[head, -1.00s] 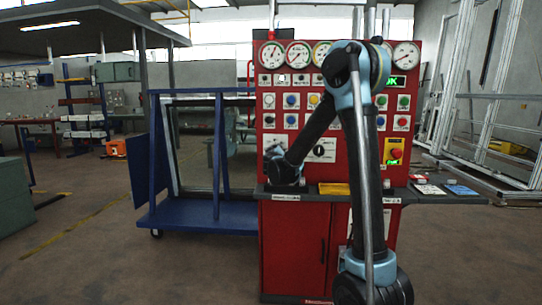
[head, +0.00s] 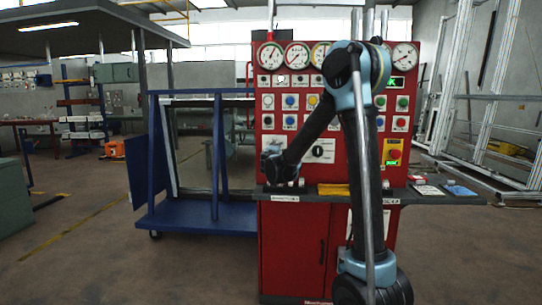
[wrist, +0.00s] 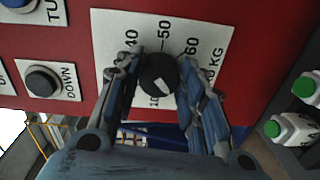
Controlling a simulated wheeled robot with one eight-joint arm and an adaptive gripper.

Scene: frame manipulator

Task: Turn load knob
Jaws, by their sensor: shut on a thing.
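The load knob (wrist: 158,74) is a round black knob on a white scale plate (wrist: 112,28) marked 40, 50, 60 and KG, seen in the wrist view. My gripper (wrist: 160,84) has one finger on each side of the knob and is shut on it. In the head view my gripper (head: 272,150) is at the left side of the red control panel (head: 343,215). There my own arm covers the knob.
A black DOWN button (wrist: 42,81) is left of the scale plate. Green-capped white bottles (wrist: 292,129) stand at the right in the wrist view. A grey shelf (head: 440,194) juts out below the panel's controls. A blue cart (head: 200,214) stands left of the panel.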

